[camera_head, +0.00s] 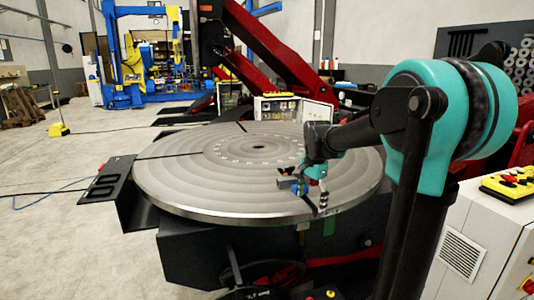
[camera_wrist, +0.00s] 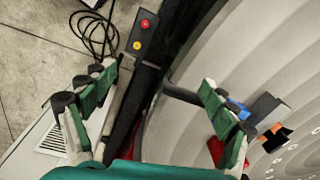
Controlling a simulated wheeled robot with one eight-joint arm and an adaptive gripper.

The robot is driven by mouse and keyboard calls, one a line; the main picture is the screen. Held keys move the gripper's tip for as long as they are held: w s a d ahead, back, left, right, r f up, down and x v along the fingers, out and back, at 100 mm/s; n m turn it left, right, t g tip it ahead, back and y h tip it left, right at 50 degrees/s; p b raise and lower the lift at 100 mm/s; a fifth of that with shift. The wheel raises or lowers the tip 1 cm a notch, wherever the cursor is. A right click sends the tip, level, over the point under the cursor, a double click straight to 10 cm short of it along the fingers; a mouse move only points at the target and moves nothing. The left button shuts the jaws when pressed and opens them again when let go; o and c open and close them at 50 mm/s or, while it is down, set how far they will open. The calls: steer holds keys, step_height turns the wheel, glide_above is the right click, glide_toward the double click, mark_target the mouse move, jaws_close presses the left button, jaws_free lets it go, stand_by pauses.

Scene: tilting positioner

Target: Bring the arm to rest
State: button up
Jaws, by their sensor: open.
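My arm, teal and black, reaches in from the right of the head view, bent over the round table. My gripper (camera_head: 312,192) is above the near right rim of the positioner's grey round table (camera_head: 215,185). In the wrist view my gripper (camera_wrist: 160,80) has its two green-padded fingers spread wide apart. Nothing is between them. The table's ringed surface (camera_wrist: 205,60) fills the right of that view. A small dark grey block with orange and black parts (camera_wrist: 268,110) lies on it, beside the right finger.
A blue piece (camera_wrist: 238,108) is close to the right finger. A control box with red and yellow buttons (camera_wrist: 145,32) is below the table edge. A white cabinet (camera_head: 485,235) stands at the right. Red beams (camera_head: 275,45) rise behind the table. Open floor (camera_head: 60,170) is at left.

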steer(key=s+d+f+n+t, duration=0.1)
steer(key=s+d+f+n, duration=0.1)
steer(key=s+f+n, duration=0.4)
steer(key=s+d+f+n+t, duration=0.2)
steer(key=s+f+n, duration=0.4)
steer(key=s, duration=0.9)
step_height(320, 180, down, 4)
steer(key=shift+s+r, duration=0.2)
steer(key=shift+c, duration=0.5)
